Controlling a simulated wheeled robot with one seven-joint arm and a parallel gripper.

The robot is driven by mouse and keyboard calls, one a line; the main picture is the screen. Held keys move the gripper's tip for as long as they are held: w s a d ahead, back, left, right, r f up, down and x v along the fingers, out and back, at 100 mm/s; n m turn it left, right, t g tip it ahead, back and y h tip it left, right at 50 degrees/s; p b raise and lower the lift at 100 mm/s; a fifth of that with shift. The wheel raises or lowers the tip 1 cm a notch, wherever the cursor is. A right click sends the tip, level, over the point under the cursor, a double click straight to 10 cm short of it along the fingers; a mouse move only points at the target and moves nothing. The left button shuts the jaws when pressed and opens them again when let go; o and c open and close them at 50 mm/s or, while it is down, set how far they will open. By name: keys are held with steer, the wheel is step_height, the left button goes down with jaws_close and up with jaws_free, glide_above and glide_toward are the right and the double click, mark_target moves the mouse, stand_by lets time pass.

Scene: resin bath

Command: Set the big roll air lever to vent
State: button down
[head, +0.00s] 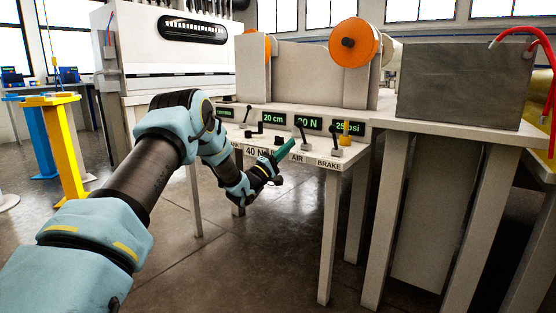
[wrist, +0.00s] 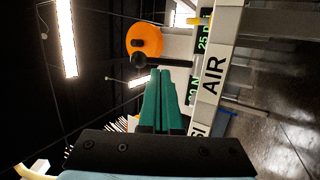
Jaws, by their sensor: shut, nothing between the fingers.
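The air lever (head: 303,138) stands on the front shelf of the machine, above the AIR label, just right of my gripper in the head view. No vent mark is readable.
The brake lever (head: 336,140) stands to the right, by a yellow part (head: 346,128). Other levers (head: 248,132) stand to the left. Green displays (head: 308,123) line the panel behind. An orange roll (head: 354,43) sits above. A grey box (head: 465,85) stands at right.

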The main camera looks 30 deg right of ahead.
mark_target(299, 126)
steer(key=shift+b+x, duration=0.3)
steer(key=shift+x, duration=1.55)
steer(key=shift+r, duration=0.2)
